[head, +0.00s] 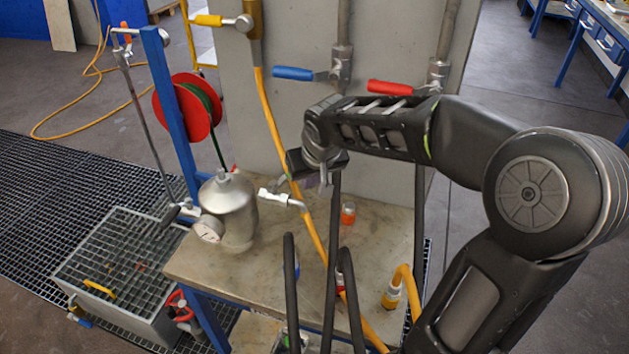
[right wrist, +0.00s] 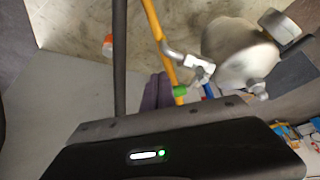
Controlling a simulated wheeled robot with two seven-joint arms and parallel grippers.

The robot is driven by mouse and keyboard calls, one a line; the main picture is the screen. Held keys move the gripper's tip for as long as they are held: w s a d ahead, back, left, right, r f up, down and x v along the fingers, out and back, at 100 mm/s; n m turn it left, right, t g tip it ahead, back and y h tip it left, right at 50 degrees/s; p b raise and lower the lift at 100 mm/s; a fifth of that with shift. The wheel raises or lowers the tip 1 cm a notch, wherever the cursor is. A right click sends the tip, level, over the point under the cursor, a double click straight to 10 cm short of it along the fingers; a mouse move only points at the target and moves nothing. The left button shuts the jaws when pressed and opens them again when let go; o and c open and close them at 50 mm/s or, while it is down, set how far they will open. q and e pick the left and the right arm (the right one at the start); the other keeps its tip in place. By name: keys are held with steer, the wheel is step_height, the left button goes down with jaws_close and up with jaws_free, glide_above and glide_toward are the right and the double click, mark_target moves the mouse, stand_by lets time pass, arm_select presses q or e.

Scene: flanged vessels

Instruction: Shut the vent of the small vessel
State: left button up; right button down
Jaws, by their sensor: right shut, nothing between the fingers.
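The small steel vessel (head: 236,215) stands on the bench, with a round gauge (head: 208,229) at its lower left. A side valve (head: 272,196) with a pale body and a bent outlet pipe projects from its right side; I take this as the vent. In the right wrist view the vessel (right wrist: 235,48) is at upper right, with the side valve (right wrist: 198,66) left of it and a green tip (right wrist: 180,91) near it. My right gripper (head: 326,186) is shut and empty, right of the outlet pipe and apart from it. Its purple fingers (right wrist: 157,92) show partly. My left gripper is not in view.
A yellow hose (head: 270,120) runs close behind the vent, and dark hoses (head: 333,220) rise near my right gripper. Blue-handled (head: 293,73) and red-handled (head: 390,88) valves are on the grey panel. A red reel (head: 187,107) stands behind the vessel.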

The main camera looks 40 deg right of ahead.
steer(key=shift+w+d+r, duration=0.1)
steer(key=shift+w+d, duration=0.05)
steer(key=shift+w, duration=0.25)
steer(key=shift+w+d+n+y+p, duration=0.3)
steer(key=shift+n+p, duration=0.1)
steer(key=shift+n, duration=0.1)
steer(key=shift+w+d+n+y, duration=0.25)
steer(key=shift+w+d+n, duration=0.15)
steer(key=shift+w+n, duration=0.35)
steer(key=shift+w+d+n+y, duration=0.25)
steer(key=shift+w+d+n, duration=0.2)
steer(key=shift+w, duration=0.5)
steer(key=shift+w+n+y+b, duration=0.3)
steer(key=shift+w+n+b, duration=0.35)
steer(key=shift+w, duration=0.75)
steer(key=shift+a+r, duration=0.1)
